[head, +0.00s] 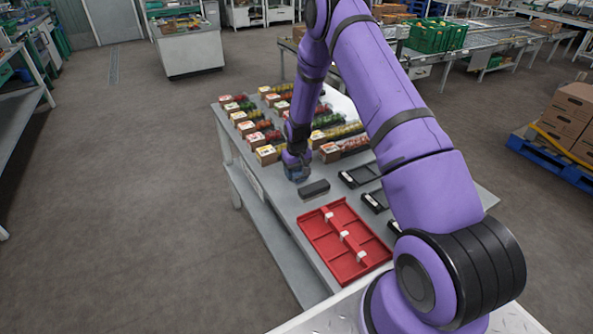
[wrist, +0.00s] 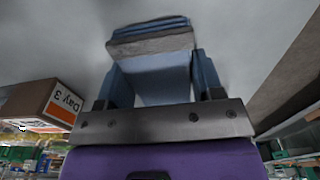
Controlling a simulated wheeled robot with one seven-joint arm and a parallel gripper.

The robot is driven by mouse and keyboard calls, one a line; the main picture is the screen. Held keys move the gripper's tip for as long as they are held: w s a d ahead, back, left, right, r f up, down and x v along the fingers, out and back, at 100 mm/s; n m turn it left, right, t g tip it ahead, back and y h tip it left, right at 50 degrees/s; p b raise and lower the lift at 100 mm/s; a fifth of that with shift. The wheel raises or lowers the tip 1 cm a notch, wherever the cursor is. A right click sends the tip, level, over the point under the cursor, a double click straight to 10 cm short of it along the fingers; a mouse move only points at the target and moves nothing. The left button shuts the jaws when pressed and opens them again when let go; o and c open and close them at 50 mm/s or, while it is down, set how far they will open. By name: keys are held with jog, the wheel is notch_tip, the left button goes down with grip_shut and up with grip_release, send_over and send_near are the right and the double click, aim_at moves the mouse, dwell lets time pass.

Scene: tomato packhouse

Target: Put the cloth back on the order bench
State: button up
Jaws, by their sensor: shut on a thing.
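My gripper (wrist: 162,85) points down over the grey bench (head: 314,209), at its left-front part, and is shut on a folded cloth (wrist: 152,42). In the wrist view the cloth is blue with a grey band, held between the two blue fingers close to the grey bench top. In the head view my gripper (head: 297,173) is small and low at the bench, just behind a dark block (head: 314,189). The cloth cannot be told apart from the blue fingers there. I cannot tell whether the cloth touches the bench.
Rows of tomato punnets with box ends (head: 267,154) fill the bench's back. A red divided tray (head: 345,240) lies at the front, with black trays (head: 360,176) to the right. A "Day 3" box (wrist: 45,104) stands close left in the wrist view. Bare bench shows around the dark block.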

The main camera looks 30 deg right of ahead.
jog(key=shift+f, duration=0.15)
jog(key=o, duration=1.2)
jog(key=c, duration=0.3)
jog(key=shift+r, duration=3.45)
